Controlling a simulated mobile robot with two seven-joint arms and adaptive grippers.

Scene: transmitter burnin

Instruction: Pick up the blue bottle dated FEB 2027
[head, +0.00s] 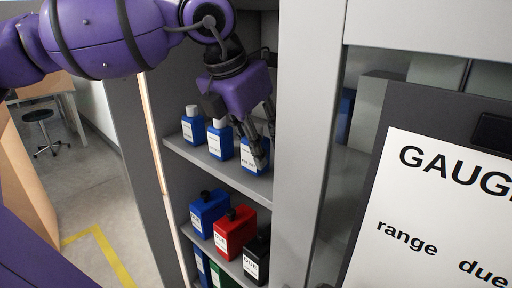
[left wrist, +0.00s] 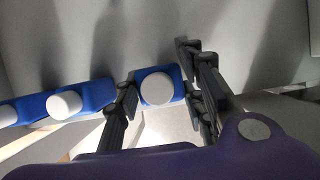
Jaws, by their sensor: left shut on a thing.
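My left gripper (head: 258,150) reaches into the cabinet from above and is shut on the rightmost blue bottle (head: 247,160) on the upper shelf. In the left wrist view this bottle (left wrist: 158,88), blue with a white cap, sits between the two fingers (left wrist: 160,100). Two more blue bottles with white caps stand to its left, the middle one (head: 220,141) and the far one (head: 193,127). All have white labels, but the dates are too small to read. The held bottle looks upright, and I cannot tell whether it is clear of the shelf. My right gripper is out of view.
On the lower shelf stand a blue jug (head: 208,214), a red jug (head: 235,232) and a black jug (head: 257,258). A grey cabinet post (head: 305,140) is close to the right of my gripper. A gauge sign (head: 440,200) stands at the right. A stool (head: 40,118) is far left.

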